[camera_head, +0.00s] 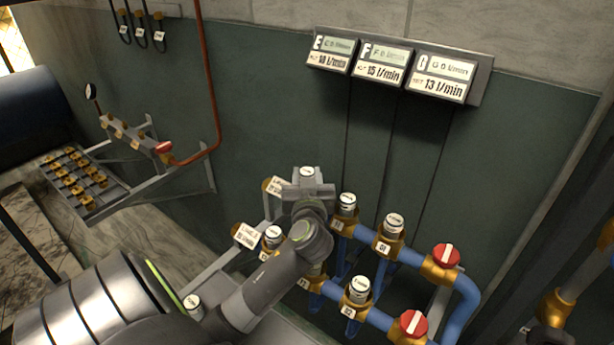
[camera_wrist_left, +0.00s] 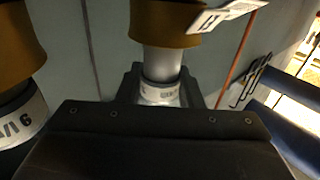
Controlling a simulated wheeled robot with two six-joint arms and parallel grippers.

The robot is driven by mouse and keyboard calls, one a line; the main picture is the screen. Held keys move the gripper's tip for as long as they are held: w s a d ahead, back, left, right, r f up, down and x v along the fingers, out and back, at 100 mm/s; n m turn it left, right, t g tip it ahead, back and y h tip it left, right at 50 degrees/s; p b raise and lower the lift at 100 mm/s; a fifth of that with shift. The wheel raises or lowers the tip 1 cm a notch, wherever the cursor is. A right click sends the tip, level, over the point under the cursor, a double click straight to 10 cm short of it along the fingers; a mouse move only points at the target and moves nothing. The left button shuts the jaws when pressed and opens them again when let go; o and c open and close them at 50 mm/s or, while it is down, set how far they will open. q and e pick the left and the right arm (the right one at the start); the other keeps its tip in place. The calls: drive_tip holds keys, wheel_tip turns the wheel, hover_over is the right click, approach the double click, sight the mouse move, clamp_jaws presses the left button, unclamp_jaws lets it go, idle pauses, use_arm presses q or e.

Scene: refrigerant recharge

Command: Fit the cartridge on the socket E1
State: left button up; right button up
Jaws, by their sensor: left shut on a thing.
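My left gripper (camera_head: 307,190) is at the left end of the upper pipe row, shut on a pale cartridge whose white cap (camera_head: 307,172) shows above it. In the left wrist view the cartridge (camera_wrist_left: 161,75) stands between the fingers of the gripper (camera_wrist_left: 160,95). Its far end meets a brass socket (camera_wrist_left: 165,25) in that view; whether it is fully seated cannot be told. In the head view socket E1 and its label are hidden behind the gripper and arm. My right gripper is not in view.
Neighbouring cartridges stand upright on the upper row (camera_head: 347,205) (camera_head: 393,226) and lower row (camera_head: 273,237) (camera_head: 358,291). Red valve knobs (camera_head: 446,256) (camera_head: 413,324) sit at the right. Flow displays (camera_head: 385,66) hang on the wall. A rack of brass fittings (camera_head: 75,180) is at the left.

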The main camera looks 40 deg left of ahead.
use_arm(q)
drive_tip(key=shift+f+b, duration=0.45)
drive_tip(key=shift+f, duration=0.1)
drive_tip(key=shift+f+b, duration=0.55)
drive_tip(key=shift+f, duration=0.05)
drive_tip(key=o, duration=1.1)
drive_tip(key=shift+r, duration=0.1)
drive_tip(key=shift+r, duration=0.1)
wheel_tip(320, 180, up, 10)
drive_tip(key=shift+f+p, duration=0.1)
drive_tip(key=shift+p, duration=0.25)
wheel_tip(320, 180, up, 6)
drive_tip(key=p, duration=0.6)
